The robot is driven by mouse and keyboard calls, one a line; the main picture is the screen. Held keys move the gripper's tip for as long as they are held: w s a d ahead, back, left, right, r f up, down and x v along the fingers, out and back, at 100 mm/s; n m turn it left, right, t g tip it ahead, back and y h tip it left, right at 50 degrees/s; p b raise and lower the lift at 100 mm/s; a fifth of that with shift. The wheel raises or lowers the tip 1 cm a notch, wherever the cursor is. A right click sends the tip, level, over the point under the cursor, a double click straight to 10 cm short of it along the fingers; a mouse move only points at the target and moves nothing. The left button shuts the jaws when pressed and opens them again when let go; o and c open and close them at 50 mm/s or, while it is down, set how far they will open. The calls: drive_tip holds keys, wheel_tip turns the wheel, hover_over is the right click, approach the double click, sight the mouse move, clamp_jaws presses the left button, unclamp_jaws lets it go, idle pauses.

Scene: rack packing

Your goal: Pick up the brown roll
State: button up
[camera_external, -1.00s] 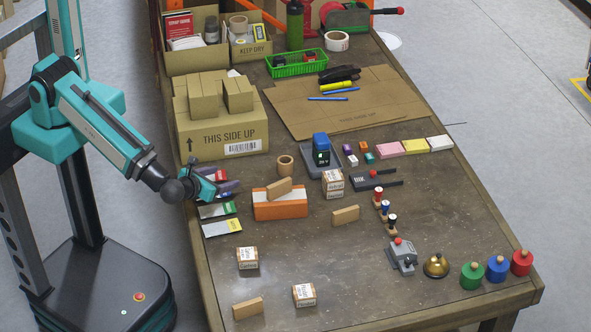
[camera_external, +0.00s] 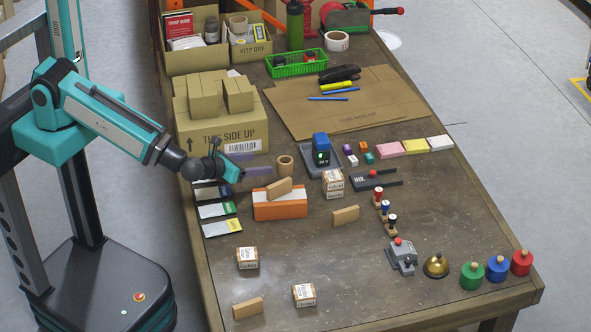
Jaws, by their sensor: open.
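The brown roll (camera_external: 285,166) stands on the table, to the right of the large carton and behind the orange-and-white box. Its round opening shows at the top. My gripper (camera_external: 266,164) is open and empty just left of the roll. Its two purplish fingers point right, toward the roll. They look apart from it, but the exact gap and height are hard to tell. Nothing covers the roll.
The orange-and-white box (camera_external: 280,205) carries a wooden block (camera_external: 279,188) just in front of the roll. The large carton (camera_external: 222,138) stands behind my gripper. A grey tray with a blue-topped device (camera_external: 321,147) and stacked small boxes (camera_external: 333,183) stand to the right.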

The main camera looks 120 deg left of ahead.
sight(282, 162)
drive_tip(key=shift+a+f, duration=0.1)
drive_tip(key=shift+w+a+f+b, duration=0.2)
drive_tip(key=shift+a+f+b, duration=0.15)
drive_tip(key=shift+b, duration=0.65)
drive_tip(key=b+x, duration=0.2)
drive_tip(key=b, duration=0.1)
drive_tip(key=shift+a+b, duration=0.2)
drive_tip(key=shift+b, duration=0.2)
drive_tip(key=b+x, duration=0.4)
drive_tip(key=b, duration=0.4)
drive_tip(key=shift+w+a+f, duration=0.1)
drive_tip(key=shift+a+f, duration=0.05)
drive_tip(key=shift+a+b, duration=0.3)
drive_tip(key=shift+b, duration=0.2)
drive_tip(key=shift+w+a, duration=0.1)
drive_tip(key=shift+p+x, duration=0.7)
drive_tip(key=shift+x, duration=1.8)
